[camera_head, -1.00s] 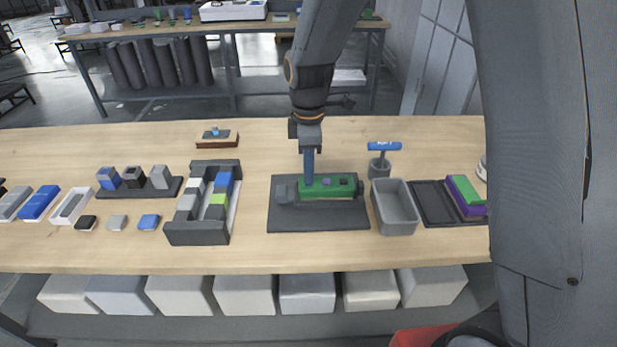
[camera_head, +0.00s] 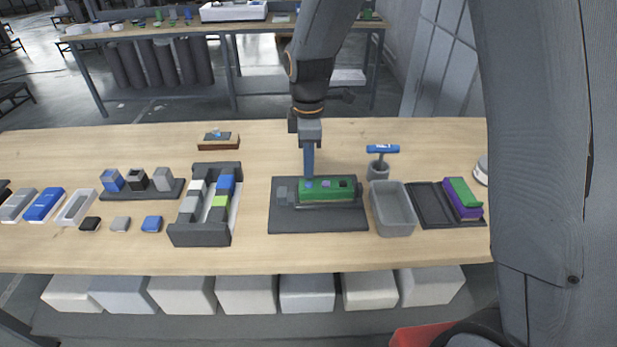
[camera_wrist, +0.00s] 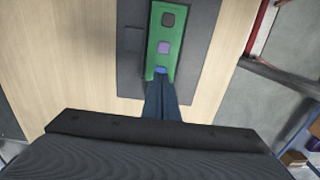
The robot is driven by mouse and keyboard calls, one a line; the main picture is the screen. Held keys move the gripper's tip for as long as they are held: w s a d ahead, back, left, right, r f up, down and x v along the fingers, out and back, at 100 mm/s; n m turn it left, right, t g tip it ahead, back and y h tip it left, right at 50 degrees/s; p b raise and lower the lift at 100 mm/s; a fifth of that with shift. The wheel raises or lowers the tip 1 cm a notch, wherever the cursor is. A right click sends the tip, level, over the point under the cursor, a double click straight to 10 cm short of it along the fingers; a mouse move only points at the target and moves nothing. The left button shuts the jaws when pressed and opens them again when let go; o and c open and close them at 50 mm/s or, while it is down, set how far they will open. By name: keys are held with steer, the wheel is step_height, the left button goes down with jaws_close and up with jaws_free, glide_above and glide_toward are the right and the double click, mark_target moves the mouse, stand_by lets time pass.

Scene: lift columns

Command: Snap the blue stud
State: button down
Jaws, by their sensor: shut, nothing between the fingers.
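The blue stud (camera_wrist: 160,70) sits at the near end of a green board, in line with a purple stud (camera_wrist: 164,47) and a dark stud (camera_wrist: 168,19) in the wrist view. In the head view the blue stud (camera_head: 309,184) is at the left end of the green board (camera_head: 326,193), which rests on a dark base plate (camera_head: 318,222). My gripper (camera_head: 309,176) points down with its fingers shut and empty, its tips right at the blue stud. The wrist view shows the fingertips (camera_wrist: 161,79) beside it; I cannot tell whether they touch.
Right of the base plate stand a grey bin (camera_head: 397,218), a blue-handled tool (camera_head: 383,149) in a holder, and a dark tray (camera_head: 430,207) with a green and purple block. Left is a dark rack (camera_head: 200,237) of coloured blocks. The table front is clear.

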step_height(320, 180, up, 6)
steer(key=p, duration=0.4)
